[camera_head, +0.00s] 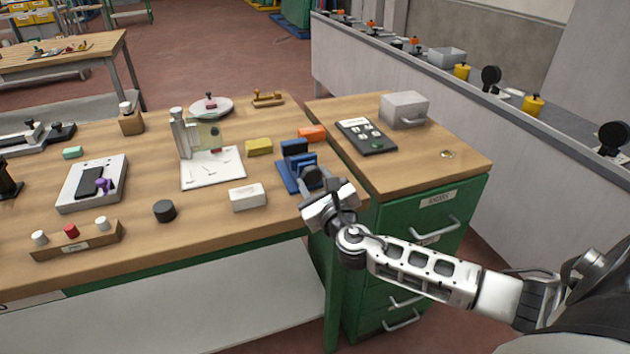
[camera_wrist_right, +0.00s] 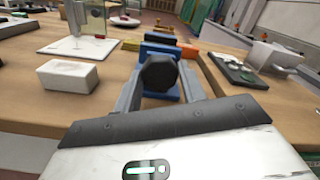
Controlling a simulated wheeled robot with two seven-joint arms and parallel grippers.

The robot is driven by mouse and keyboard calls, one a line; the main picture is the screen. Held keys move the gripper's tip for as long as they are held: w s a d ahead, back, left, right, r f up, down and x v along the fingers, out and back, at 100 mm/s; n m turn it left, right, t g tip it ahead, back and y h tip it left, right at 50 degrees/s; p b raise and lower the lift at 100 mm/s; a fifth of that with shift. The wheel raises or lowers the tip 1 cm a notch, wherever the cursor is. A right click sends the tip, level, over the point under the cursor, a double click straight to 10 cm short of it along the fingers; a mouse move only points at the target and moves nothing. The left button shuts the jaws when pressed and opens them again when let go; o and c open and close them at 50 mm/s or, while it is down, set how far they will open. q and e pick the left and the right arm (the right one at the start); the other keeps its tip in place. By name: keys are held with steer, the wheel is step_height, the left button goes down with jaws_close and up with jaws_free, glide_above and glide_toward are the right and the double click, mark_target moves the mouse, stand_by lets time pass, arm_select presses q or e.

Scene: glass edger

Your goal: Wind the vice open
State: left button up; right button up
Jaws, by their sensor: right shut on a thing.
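The blue vice (camera_head: 293,167) stands on the workbench near its right front edge, and it also shows in the right wrist view (camera_wrist_right: 158,48). A dark round handle (camera_wrist_right: 158,74) sits at the vice's near side. My right gripper (camera_head: 312,180) reaches it from the front right; in the right wrist view its fingers (camera_wrist_right: 160,85) lie on both sides of the handle and are shut on it. The gripper hides part of the vice in the head view, and how far apart the jaws stand is hard to tell. My left gripper is not in view.
A white block (camera_head: 246,197) lies left of the vice, with a yellow block (camera_head: 259,147) behind it and an orange block (camera_head: 312,133) beyond the vice. A green drawer cabinet (camera_head: 410,235) adjoins at right, bearing a dark tray (camera_head: 366,137) and a grey box (camera_head: 404,109).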

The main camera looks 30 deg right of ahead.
steer(key=n, duration=0.4)
steer(key=shift+n, duration=0.3)
steer(key=n, duration=0.4)
steer(key=shift+n, duration=0.3)
steer(key=n, duration=0.6)
steer(key=shift+r, duration=0.15)
steer(key=shift+n, duration=1.1)
steer(key=o, duration=1)
